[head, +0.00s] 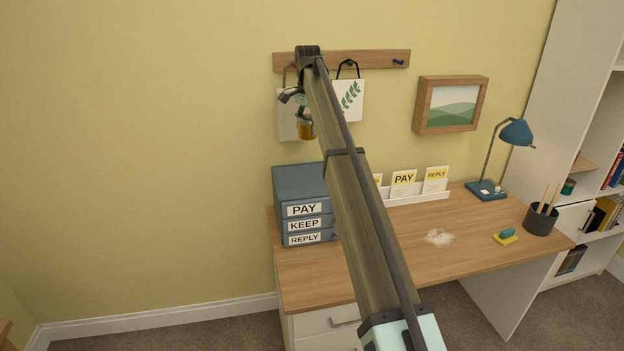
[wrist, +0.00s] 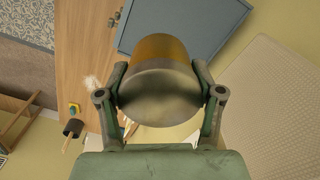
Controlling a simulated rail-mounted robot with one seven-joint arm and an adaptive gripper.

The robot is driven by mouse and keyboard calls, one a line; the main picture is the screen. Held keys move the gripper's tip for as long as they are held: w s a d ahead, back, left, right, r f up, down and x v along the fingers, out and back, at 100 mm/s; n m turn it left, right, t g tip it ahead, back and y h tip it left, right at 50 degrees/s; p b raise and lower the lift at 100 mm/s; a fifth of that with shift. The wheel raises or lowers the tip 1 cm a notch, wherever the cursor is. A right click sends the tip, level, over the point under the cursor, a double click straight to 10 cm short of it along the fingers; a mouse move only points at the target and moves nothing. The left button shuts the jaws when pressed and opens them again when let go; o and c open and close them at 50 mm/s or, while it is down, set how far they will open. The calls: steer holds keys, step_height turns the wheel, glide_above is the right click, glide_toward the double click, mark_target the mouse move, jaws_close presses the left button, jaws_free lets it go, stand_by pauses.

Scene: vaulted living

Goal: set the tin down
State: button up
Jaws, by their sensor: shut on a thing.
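The tin (head: 307,131) is amber with a grey end, and it hangs in the air at my gripper (head: 299,112), above the level of the blue drawer stack. In the wrist view my gripper (wrist: 160,78) is shut around the sides of the tin (wrist: 158,52), one finger on each side. The tin's grey end faces the wrist camera, and its far end is hidden. The wooden desk (head: 300,268) is below; it also shows in the wrist view (wrist: 88,40). My arm hides part of the desk in the head view.
The blue stack labelled PAY, KEEP, REPLY (head: 297,184) stands on the desk's left. Bags (head: 350,100) hang from a peg rail (head: 385,58) behind. A card holder (head: 425,196), lamp (head: 486,190), pencil cup (head: 541,220), sponge (head: 505,238) and white spill (head: 439,237) occupy the desk.

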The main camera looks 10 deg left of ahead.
steer(key=shift+d+r+n, duration=0.25)
steer(key=shift+d+n, duration=0.2)
steer(key=shift+n, duration=0.15)
steer(key=shift+f+n, duration=0.2)
steer(key=shift+n, duration=0.1)
step_height(320, 180, down, 20)
steer(key=p, duration=0.2)
steer(key=shift+r+p, duration=0.2)
steer(key=shift+p, duration=0.1)
steer(key=shift+f, duration=0.15)
steer(key=o, duration=1.2)
steer(key=shift+o, duration=0.2)
step_height(320, 180, up, 12)
steer(key=b, duration=0.2)
